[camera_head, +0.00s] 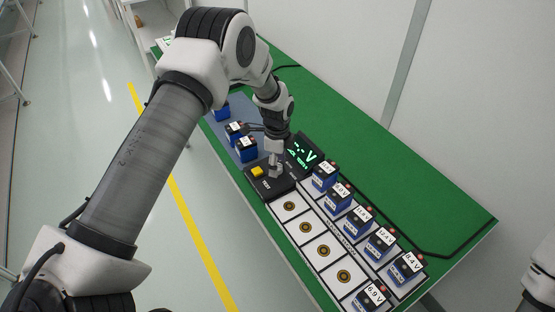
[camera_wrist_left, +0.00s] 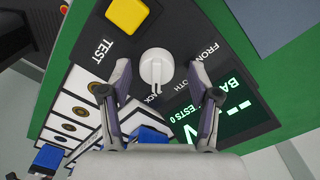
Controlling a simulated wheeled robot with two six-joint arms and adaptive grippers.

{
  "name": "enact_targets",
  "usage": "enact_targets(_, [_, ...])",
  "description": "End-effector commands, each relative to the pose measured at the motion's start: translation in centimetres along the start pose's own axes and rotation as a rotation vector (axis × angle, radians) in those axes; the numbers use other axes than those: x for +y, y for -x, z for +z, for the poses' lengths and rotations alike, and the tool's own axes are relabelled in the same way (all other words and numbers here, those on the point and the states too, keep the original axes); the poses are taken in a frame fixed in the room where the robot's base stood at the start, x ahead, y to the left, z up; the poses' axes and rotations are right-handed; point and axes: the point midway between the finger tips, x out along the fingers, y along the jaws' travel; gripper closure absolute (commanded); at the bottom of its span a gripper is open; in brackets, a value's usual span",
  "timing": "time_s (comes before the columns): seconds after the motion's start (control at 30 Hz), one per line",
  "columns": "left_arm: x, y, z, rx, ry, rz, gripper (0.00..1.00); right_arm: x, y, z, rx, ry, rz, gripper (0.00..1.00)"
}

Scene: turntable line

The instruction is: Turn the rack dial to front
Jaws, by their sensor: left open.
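The rack dial (camera_wrist_left: 155,66) is a round white knob on a black panel in the left wrist view. Labels FRONT, BOTH and partly covered BACK run beside it. A narrow raised grip on the knob extends toward the bottom of that view, near BACK; its exact setting is hard to tell. My left gripper (camera_wrist_left: 160,73) is open, with one finger on each side of the dial and visible gaps to it. In the head view my left gripper (camera_head: 275,168) points down over the black tester panel (camera_head: 264,188) and mostly hides the dial. My right gripper is out of view.
A yellow TEST button (camera_head: 257,171) sits beside the dial. A lit display (camera_head: 303,153) stands behind it. Blue labelled batteries (camera_head: 324,178) line the rack toward the front right, next to white pads with ringed contacts (camera_head: 305,227). More batteries stand on a grey-blue mat (camera_head: 243,129).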

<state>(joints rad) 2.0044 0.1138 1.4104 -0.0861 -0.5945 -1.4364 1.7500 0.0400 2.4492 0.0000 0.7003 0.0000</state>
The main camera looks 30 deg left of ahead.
Motion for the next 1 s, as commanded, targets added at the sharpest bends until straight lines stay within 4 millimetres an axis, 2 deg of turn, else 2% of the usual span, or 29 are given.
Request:
enact_targets(0.17, [-0.02,-0.02,-0.01,0.0,0.0,-0.001,0.38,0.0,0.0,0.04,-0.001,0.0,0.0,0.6])
enact_targets(0.2, [-0.02,-0.01,-0.01,0.0,0.0,-0.001,0.45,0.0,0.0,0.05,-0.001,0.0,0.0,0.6])
enact_targets(0.27, [-0.02,-0.01,-0.01,0.0,0.0,-0.001,0.66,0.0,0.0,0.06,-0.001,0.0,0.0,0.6])
enact_targets(0.3, [-0.02,0.0,-0.01,0.0,0.0,-0.001,0.81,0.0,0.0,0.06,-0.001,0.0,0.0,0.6])
enact_targets(0.37, [0.01,-0.03,0.0,0.0,0.0,0.0,1.0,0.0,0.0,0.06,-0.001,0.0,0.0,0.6])
enact_targets(0.77, [0.31,-0.43,0.0,0.0,0.013,0.008,1.0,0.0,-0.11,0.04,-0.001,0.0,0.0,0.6])
enact_targets(1.0, [0.43,-0.56,0.0,-0.001,0.094,0.012,1.0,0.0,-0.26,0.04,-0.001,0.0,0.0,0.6])
